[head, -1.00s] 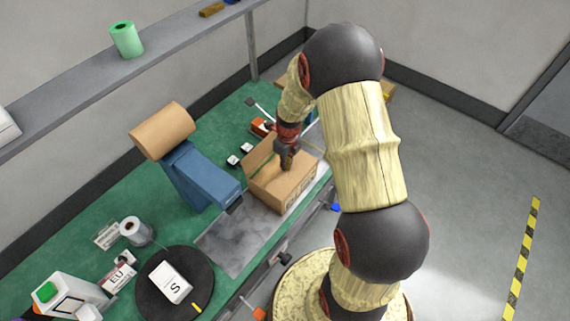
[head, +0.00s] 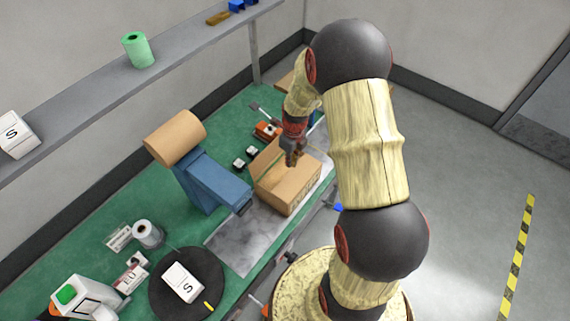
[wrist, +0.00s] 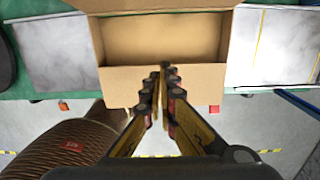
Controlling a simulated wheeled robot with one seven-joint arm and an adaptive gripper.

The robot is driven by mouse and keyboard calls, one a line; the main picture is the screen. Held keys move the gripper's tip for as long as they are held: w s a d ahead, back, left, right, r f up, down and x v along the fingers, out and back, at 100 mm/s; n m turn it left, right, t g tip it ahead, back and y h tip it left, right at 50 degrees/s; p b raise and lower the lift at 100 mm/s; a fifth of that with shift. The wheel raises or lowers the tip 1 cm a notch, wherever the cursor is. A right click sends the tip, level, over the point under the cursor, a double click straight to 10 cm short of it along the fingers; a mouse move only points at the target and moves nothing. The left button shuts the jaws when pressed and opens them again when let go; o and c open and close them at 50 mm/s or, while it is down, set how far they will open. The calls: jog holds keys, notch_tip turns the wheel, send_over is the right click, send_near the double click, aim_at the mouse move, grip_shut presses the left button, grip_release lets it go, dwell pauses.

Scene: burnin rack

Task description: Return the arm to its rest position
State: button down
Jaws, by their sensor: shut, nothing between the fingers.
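My gripper (head: 292,158) is shut and empty. In the head view it hangs over the cardboard box (head: 287,192) on the bench, and my arm reaches in from the right. In the wrist view my gripper (wrist: 161,75) shows with its fingertips together in front of the near wall of the box (wrist: 160,40). The box is open at the top in the wrist view, and the part of its inside that shows looks empty. I cannot tell whether the fingertips touch the box.
A blue dispenser with a brown roll (head: 215,182) stands left of the box. A black turntable (head: 160,300) bears a white box marked S (head: 183,282). A shelf (head: 85,92) with a green roll (head: 138,50) runs above the bench. Open floor lies on the right.

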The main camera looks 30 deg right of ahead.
notch_tip(320, 180, up, 10)
jog(key=shift+f, duration=0.2)
jog(key=shift+w, duration=0.1)
